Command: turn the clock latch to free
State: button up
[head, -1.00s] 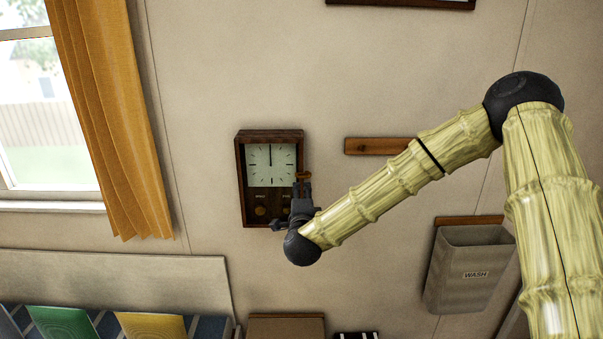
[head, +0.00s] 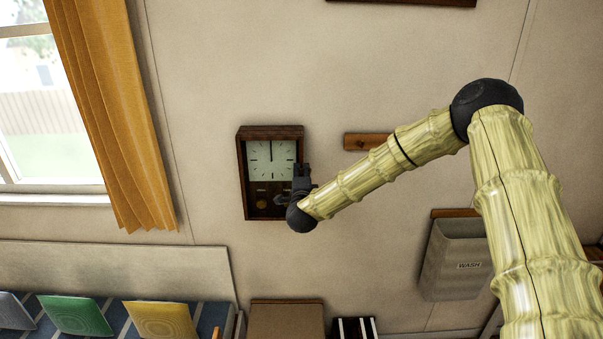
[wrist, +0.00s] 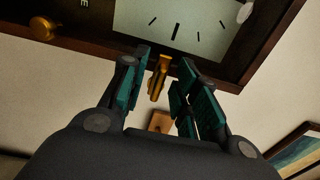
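The clock (head: 241,180) hangs on the wall, a dark wooden case with a pale square dial and a lower panel. Its dark frame also fills the top of the wrist view (wrist: 90,47). A brass latch (wrist: 158,76) sticks out from the case edge in the wrist view. My gripper (head: 301,170) is at the clock's right side in the head view and hides the latch there. In the wrist view my gripper (wrist: 165,78) is open, its green-padded fingers on either side of the latch, with visible gaps to it.
A wooden wall rail (head: 362,141) is right of the clock, partly behind my arm. A grey WASH bin (head: 455,275) hangs lower right. An orange curtain (head: 115,120) hangs left. The wall directly below the clock is bare.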

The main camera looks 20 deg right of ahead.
grip_shut()
jog(key=shift+f+b, duration=0.15)
jog(key=shift+b, duration=0.2)
jog(key=n+b, duration=0.4)
jog(key=n, duration=0.2)
jog(key=d+f+n+b, duration=0.1)
jog(key=n+b, duration=0.4)
jog(key=n, duration=0.1)
jog(key=f+n+b, duration=0.1)
jog(key=n+b, duration=0.4)
jog(key=shift+s+d+n, duration=0.3)
jog(key=shift+d+n, duration=0.1)
dwell(0.4)
